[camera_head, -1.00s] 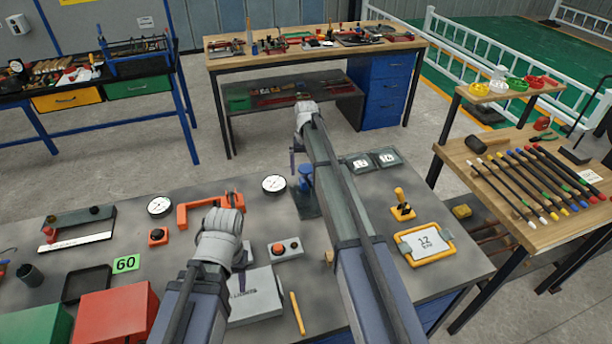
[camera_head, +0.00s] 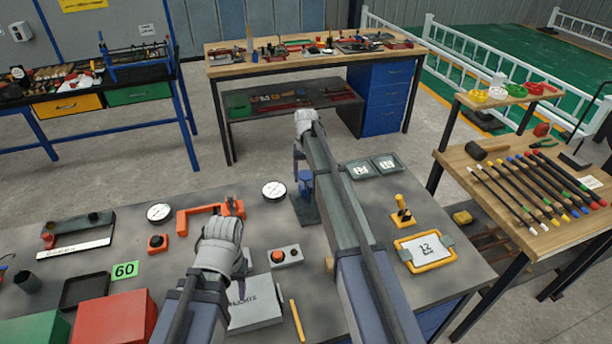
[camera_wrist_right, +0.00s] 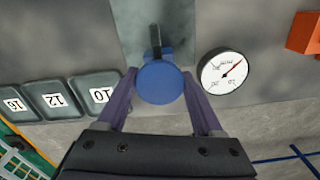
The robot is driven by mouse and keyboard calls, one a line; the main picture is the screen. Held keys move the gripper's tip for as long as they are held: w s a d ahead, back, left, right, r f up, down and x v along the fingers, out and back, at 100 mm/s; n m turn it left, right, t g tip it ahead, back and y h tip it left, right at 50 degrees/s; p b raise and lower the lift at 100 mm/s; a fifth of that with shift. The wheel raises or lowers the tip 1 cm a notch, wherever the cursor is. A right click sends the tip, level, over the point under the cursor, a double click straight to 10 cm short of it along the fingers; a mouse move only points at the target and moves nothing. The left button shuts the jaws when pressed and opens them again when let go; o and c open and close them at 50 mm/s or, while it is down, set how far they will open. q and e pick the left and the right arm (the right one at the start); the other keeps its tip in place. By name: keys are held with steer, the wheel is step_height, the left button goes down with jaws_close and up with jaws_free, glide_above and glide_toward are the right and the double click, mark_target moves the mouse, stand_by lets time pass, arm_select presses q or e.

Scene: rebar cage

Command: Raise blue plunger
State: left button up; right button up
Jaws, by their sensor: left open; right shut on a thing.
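The blue plunger (camera_head: 306,184) stands upright on a dark base plate (camera_head: 303,212) on the grey bench. In the right wrist view its round blue top (camera_wrist_right: 160,82) sits between the two purple fingers. My right gripper (camera_head: 299,172) is shut on the blue plunger, reaching it from above; the wrist view shows the fingers (camera_wrist_right: 160,88) on either side of it. My left gripper (camera_head: 240,268) is open over the bench near the grey box, away from the plunger; its fingers are mostly hidden behind its wrist.
A dial gauge (camera_head: 274,190) lies left of the plunger. An orange clamp frame (camera_head: 205,212), a red-button box (camera_head: 287,256) and a grey box (camera_head: 254,312) are near my left arm. Numbered grey plates (camera_head: 373,167), a yellow joystick (camera_head: 402,212) and a yellow-framed display (camera_head: 425,251) are to the right.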

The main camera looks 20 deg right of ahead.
jaws_close()
steer(key=shift+r, duration=0.1)
arm_select(q)
step_height(320, 180, up, 4)
steer(key=p, duration=0.3)
steer(key=shift+f+p, duration=0.2)
steer(key=shift+p, duration=0.15)
arm_select(e)
step_height(320, 180, up, 3)
steer(key=shift+w+r, duration=0.1)
steer(key=shift+r, duration=0.05)
arm_select(q)
steer(key=shift+w+f, duration=0.15)
arm_select(e)
steer(key=o, duration=1)
jaws_free()
steer(key=shift+o, duration=1)
